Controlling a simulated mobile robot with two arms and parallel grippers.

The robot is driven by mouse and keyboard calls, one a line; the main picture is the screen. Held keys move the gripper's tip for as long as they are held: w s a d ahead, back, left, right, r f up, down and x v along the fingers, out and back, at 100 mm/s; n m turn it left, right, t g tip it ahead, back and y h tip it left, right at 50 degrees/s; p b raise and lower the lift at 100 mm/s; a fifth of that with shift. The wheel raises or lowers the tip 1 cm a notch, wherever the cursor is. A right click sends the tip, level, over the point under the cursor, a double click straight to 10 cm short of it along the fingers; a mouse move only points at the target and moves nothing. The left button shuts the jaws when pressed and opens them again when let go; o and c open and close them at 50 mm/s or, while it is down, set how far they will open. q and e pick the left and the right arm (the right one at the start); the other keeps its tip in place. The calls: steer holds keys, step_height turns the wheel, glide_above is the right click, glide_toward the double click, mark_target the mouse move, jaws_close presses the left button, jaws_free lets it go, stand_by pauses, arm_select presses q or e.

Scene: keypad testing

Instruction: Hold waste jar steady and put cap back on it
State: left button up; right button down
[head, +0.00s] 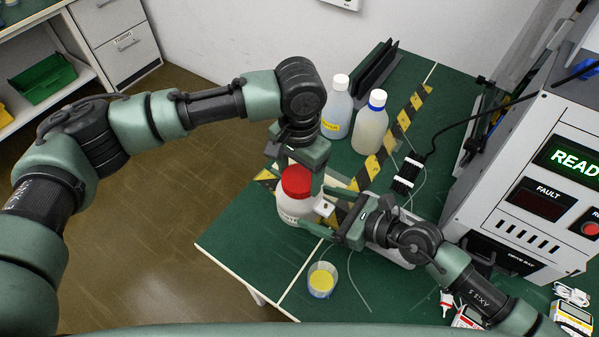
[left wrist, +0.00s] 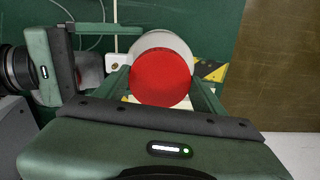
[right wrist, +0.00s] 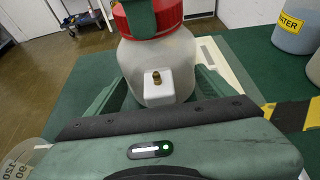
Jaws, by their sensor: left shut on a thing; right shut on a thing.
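The waste jar (head: 296,208) is a white bottle standing on the green table, with a small brass fitting on its side in the right wrist view (right wrist: 157,82). The red cap (head: 296,180) is at the jar's mouth; whether it is fully seated I cannot tell. My left gripper (head: 302,172) comes from above and is shut on the red cap, its fingers on both sides of it in the left wrist view (left wrist: 161,78). My right gripper (head: 315,220) is shut on the jar's body from the right, and its fingers flank the jar in the right wrist view.
A small cup of yellow liquid (head: 321,280) stands near the front. A bottle with a white cap (head: 337,108) and one with a blue cap (head: 371,125) stand behind. The grey machine (head: 530,170) reading READY is at right. Thin tubing and cables lie on the table.

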arm_select(q)
steer(key=m, duration=1.9)
steer(key=o, duration=1.6)
step_height(320, 180, up, 12)
